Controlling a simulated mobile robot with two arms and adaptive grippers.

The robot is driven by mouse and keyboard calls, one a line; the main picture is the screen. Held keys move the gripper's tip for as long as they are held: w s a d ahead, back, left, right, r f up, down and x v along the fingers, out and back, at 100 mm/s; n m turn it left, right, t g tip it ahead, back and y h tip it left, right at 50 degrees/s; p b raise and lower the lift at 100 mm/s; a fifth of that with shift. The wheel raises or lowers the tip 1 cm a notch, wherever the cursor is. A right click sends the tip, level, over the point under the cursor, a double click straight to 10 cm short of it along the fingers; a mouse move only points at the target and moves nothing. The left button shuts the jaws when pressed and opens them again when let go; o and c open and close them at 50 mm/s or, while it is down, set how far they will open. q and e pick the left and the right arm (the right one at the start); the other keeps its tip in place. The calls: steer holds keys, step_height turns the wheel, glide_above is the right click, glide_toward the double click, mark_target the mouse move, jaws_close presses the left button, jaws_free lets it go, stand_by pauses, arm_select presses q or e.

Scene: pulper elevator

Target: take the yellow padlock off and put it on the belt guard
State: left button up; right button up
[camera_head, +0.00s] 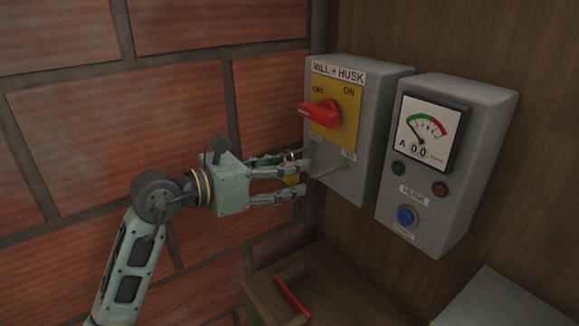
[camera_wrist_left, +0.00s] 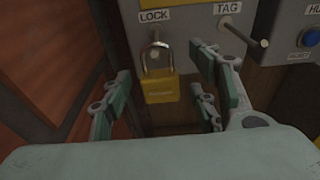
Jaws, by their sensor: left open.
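The yellow padlock (camera_wrist_left: 159,88) hangs by its shackle under the LOCK label in the wrist view, below the grey MILL + HUSK switch box (camera_head: 390,100). In the head view only a bit of the padlock (camera_head: 292,180) shows between my fingers. My left gripper (camera_head: 304,181) is open at the lower left of the box. In the wrist view its fingers (camera_wrist_left: 165,110) stand on either side of the padlock, apart from it. The red switch handle (camera_head: 320,113) points left, at the other end from ON. I cannot make out a belt guard. My right gripper is not in view.
A peg sticks out under the TAG label (camera_wrist_left: 228,8), close to the right finger. A grey HUSK meter box (camera_head: 470,190) with a blue button stands to the right. A red-handled item (camera_head: 292,297) lies on a wooden surface below. A brick wall (camera_head: 75,130) is at left.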

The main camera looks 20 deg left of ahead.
arm_select(q)
steer(key=shift+c, duration=1.1)
steer(key=c, duration=1.1)
steer(key=shift+r, duration=0.1)
